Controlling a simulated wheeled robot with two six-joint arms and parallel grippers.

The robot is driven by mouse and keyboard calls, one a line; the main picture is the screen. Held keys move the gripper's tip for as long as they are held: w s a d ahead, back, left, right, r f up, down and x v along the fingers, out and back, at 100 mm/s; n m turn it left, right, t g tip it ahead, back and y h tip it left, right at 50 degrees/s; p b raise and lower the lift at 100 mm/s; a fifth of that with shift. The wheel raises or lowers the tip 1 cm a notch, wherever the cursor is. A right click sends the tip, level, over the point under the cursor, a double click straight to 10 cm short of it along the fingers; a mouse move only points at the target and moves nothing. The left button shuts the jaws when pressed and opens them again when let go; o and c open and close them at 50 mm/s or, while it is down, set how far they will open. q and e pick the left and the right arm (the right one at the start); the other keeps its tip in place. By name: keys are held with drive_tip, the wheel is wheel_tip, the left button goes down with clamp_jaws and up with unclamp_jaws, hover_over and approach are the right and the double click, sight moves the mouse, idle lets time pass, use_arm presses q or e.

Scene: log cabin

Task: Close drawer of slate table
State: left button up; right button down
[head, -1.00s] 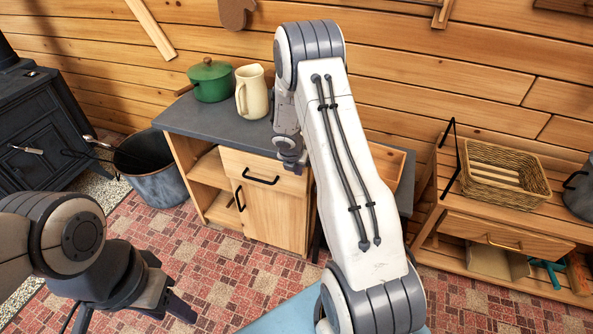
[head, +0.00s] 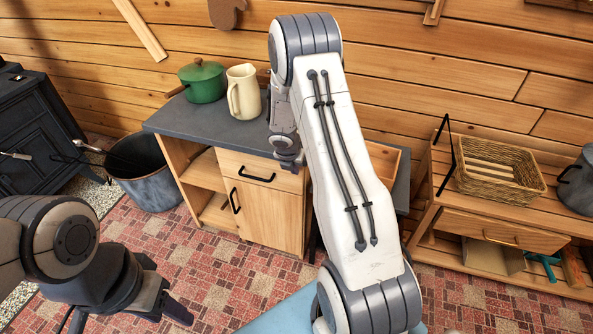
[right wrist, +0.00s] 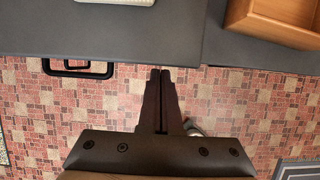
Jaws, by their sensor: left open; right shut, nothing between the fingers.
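The slate table (head: 205,119) has a dark grey top and a light wood body, left of centre in the head view. Its drawer (head: 235,164) has a black bar handle (head: 258,178); no drawer interior shows and its front looks flush under the top. The handle also shows at the table edge in the right wrist view (right wrist: 75,73). My right gripper (head: 290,163) is shut and empty by the front edge, right of the handle; its fingertips (right wrist: 160,71) lie close to the edge in the right wrist view. Contact cannot be told. My left gripper (head: 182,308) is open over the floor.
A green pot (head: 203,82) and a cream pitcher (head: 243,93) stand on the slate top. A wooden box (head: 385,158) is partly hidden behind my right arm. A metal bucket (head: 145,170) stands left, a wooden bench with a basket (head: 500,180) right. Tiled floor lies open in front.

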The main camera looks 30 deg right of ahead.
use_arm(q)
drive_tip(key=shift+s+a+r+p, duration=0.15)
drive_tip(key=shift+r+p, duration=1.4)
drive_tip(key=shift+p, duration=0.45)
use_arm(e)
drive_tip(key=s+a+r, duration=0.3)
drive_tip(key=a+r, duration=0.2)
drive_tip(key=r, duration=0.4)
drive_tip(key=shift+s+a, duration=0.2)
drive_tip(key=shift+a, duration=0.2)
